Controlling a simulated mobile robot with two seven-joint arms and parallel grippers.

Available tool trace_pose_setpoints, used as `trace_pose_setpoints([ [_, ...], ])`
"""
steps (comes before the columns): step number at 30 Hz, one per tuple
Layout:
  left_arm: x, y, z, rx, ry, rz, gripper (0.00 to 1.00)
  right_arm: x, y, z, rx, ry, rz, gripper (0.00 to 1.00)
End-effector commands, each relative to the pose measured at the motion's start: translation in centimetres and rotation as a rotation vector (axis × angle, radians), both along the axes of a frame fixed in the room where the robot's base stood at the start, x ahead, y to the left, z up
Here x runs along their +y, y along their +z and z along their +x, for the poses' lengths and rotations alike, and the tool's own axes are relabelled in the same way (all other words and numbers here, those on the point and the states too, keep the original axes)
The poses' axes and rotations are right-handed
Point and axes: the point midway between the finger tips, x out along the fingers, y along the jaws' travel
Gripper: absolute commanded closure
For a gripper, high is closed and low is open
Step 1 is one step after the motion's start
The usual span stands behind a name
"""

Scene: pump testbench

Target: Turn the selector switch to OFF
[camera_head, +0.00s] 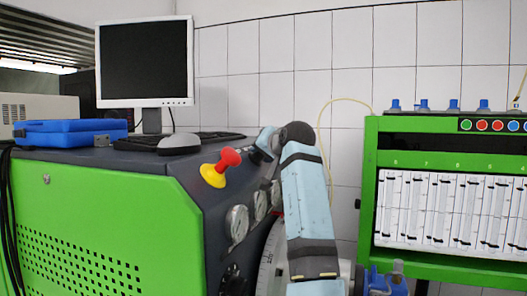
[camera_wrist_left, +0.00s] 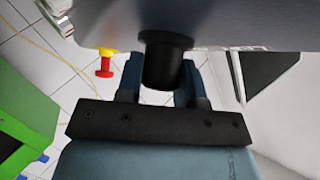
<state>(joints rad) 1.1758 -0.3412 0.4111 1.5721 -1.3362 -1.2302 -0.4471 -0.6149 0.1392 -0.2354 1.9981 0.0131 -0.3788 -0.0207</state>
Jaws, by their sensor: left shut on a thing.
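The selector switch shows in the left wrist view as a dark round knob (camera_wrist_left: 165,62) on a grey panel. My left gripper (camera_wrist_left: 160,88) is shut on it, with one blue finger on each side. In the head view my left gripper (camera_head: 265,144) is at the upper front edge of the green and dark grey bench, right of a red and yellow mushroom button (camera_head: 220,168). The gripper mostly hides the switch there. The switch's pointer and labels cannot be read. My right gripper is not in view.
Round gauges (camera_head: 237,224) sit on the bench front below the switch, close to my left arm. A monitor (camera_head: 145,62), a mouse (camera_head: 179,143) and a blue case (camera_head: 70,132) are on top. A green rack (camera_head: 369,190) with flow meters stands to the right.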

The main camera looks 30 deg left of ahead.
Motion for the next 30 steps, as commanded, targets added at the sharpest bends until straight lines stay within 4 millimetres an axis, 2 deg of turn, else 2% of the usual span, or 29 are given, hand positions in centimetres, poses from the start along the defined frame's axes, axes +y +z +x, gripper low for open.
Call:
trace_pose_setpoints([
  [1,0.0,-0.1,0.0,0.001,0.000,-0.001,0.63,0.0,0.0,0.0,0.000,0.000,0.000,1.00],
  [4,0.0,-0.1,0.0,0.001,0.000,-0.001,0.40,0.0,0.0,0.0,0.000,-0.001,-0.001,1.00],
  [12,0.0,0.0,0.0,0.000,0.000,0.000,0.40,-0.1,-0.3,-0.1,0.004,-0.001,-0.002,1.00],
  [16,-0.7,0.1,-0.3,-0.001,-0.001,0.001,0.40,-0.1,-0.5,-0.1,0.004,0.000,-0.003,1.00],
  [20,-2.5,0.6,-1.3,-0.003,-0.001,0.000,0.40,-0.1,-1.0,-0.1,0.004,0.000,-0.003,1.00],
  [30,-8.8,2.5,-4.9,-0.001,0.000,0.001,0.40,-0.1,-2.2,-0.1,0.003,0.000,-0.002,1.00],
])
